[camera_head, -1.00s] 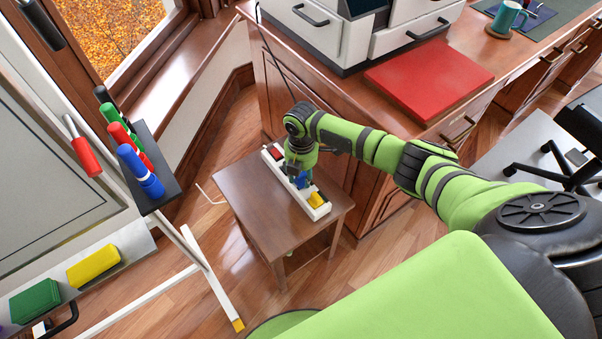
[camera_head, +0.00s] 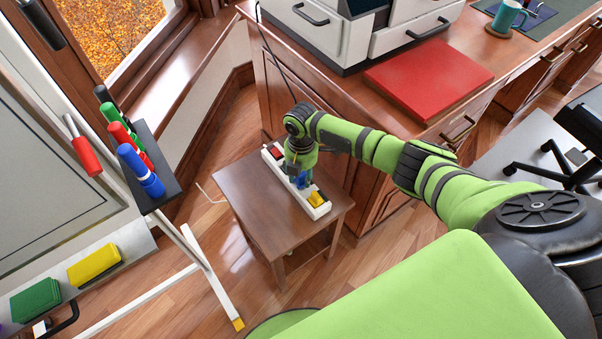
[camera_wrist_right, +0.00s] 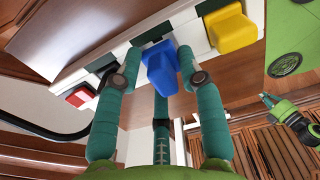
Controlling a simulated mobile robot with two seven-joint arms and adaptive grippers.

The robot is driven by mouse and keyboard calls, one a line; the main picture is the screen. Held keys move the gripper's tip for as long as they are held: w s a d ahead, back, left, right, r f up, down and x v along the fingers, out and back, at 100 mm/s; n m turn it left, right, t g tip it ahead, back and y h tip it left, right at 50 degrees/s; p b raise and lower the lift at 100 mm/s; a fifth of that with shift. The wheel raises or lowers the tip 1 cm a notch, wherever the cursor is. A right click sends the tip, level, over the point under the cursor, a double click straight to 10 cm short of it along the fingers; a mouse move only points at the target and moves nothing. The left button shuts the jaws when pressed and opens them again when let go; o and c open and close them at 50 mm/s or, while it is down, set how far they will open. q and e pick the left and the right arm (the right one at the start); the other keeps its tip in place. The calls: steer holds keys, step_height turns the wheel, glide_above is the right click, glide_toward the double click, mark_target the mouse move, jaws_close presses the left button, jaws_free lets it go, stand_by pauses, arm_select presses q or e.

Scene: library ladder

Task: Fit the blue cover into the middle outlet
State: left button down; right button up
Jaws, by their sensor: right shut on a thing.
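A white power strip (camera_head: 322,211) lies on the small brown table. My right gripper (camera_head: 300,178) is over the strip's middle, shut on the blue cover (camera_head: 301,182).
The small table (camera_head: 245,195) has bare room left of the strip. The wooden desk (camera_head: 345,125) stands close behind, with a red folder (camera_head: 430,76) on top. A whiteboard with a marker holder (camera_head: 150,170) stands at left.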

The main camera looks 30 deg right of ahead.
steer(key=shift+f+b, duration=0.45)
steer(key=shift+f, duration=0.3)
steer(key=o, duration=1)
steer(key=shift+r, duration=0.1)
step_height(320, 180, up, 12)
steer(key=shift+d, duration=0.1)
